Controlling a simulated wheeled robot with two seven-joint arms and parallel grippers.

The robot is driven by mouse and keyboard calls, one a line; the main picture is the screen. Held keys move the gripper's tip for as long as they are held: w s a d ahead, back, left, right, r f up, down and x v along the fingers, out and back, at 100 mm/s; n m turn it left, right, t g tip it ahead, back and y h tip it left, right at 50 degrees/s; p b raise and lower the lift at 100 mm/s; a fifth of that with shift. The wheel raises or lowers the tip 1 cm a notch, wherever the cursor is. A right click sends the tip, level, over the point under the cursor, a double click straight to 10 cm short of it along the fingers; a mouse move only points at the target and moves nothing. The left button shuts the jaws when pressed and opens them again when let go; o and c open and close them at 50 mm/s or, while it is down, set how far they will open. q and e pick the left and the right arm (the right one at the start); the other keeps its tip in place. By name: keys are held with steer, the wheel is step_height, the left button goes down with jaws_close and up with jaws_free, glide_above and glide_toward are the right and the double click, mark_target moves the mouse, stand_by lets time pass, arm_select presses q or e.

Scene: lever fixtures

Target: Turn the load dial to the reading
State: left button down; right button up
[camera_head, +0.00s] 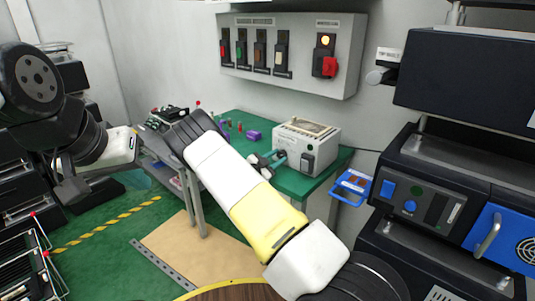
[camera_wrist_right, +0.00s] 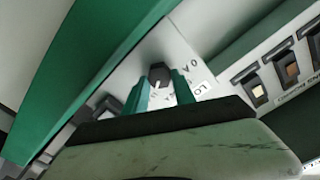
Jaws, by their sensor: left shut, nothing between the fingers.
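The load dial is a dark knob (camera_wrist_right: 160,76) with a white pointer mark, on a pale panel with partly visible lettering in the right wrist view. The green fingers of my right gripper (camera_wrist_right: 161,88) stand on both sides of the knob, close against it; I cannot tell whether they press on it. In the head view my right gripper (camera_head: 266,161) is at the left side of the white instrument box (camera_head: 318,148), and the dial is too small to read. My left gripper (camera_head: 122,150) is shut and empty at the left, away from the box; its fingertips are hard to make out.
The box stands on a green-topped bench (camera_head: 327,180) with small items, including a purple one (camera_head: 253,135). A wall panel (camera_head: 288,83) with several switches and a red lever (camera_head: 329,67) hangs behind. A blue tray (camera_head: 351,187) and dark equipment (camera_head: 430,185) stand at right.

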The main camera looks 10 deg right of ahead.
jaws_close()
steer(key=shift+n, duration=0.3)
steer(key=n, duration=0.5)
steer(key=shift+n, duration=0.3)
steer(key=n, duration=0.5)
steer(key=shift+w+a, duration=0.1)
steer(key=n, duration=0.6)
steer(key=shift+n, duration=0.3)
steer(key=n, duration=0.6)
steer(key=shift+f, duration=0.15)
